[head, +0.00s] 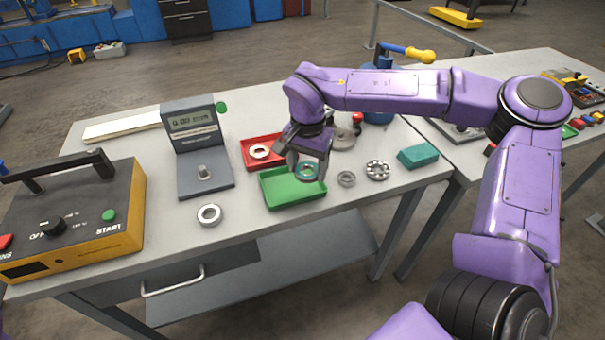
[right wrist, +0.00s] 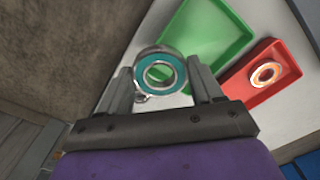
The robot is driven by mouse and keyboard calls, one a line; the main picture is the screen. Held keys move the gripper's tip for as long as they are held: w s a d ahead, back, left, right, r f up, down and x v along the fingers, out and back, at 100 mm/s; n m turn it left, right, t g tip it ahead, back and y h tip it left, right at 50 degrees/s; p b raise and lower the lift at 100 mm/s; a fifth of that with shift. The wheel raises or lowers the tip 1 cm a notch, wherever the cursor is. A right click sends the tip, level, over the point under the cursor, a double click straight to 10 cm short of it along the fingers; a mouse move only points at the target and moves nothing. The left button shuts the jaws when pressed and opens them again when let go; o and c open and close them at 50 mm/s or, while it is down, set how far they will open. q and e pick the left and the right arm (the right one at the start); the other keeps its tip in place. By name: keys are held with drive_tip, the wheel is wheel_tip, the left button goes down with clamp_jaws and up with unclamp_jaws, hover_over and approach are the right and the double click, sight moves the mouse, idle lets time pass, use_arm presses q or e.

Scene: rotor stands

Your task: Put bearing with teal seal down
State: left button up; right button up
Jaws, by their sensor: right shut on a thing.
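The bearing with teal seal (right wrist: 160,72) is a steel ring with a teal face, held between the fingers of my right gripper (right wrist: 162,88) in the right wrist view. In the head view the bearing (head: 307,171) shows low at the fingertips of my right gripper (head: 308,168), over the right part of the green tray (head: 290,201). The green tray also shows beyond the bearing in the right wrist view (right wrist: 215,35). I cannot tell the exact gap between bearing and tray floor. My left gripper is not in view.
A red tray (head: 250,163) with an orange-sealed bearing (head: 260,151) sits behind the green tray. A plain ring (head: 209,215) lies at the front. A small ring (head: 346,179), an open bearing (head: 377,170) and a teal block (head: 418,156) lie to the right. A gauge stand (head: 205,180) stands left.

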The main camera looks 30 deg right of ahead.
drive_tip(key=w+f, duration=0.1)
drive_tip(key=f, duration=0.1)
drive_tip(key=w+d+f, duration=0.1)
drive_tip(key=w, duration=0.1)
drive_tip(key=w+d+f, duration=0.1)
drive_tip(key=f, duration=0.1)
drive_tip(key=shift+w+d+f+p, duration=0.2)
drive_tip(key=shift+w+f+p, duration=0.05)
drive_tip(key=shift+f+p, duration=0.1)
drive_tip(key=f, duration=0.2)
drive_tip(key=shift+w+d+f, duration=0.1)
drive_tip(key=shift+w+f, duration=0.1)
drive_tip(key=shift+f, duration=0.6)
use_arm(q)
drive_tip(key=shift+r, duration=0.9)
use_arm(e)
drive_tip(key=shift+f, duration=0.15)
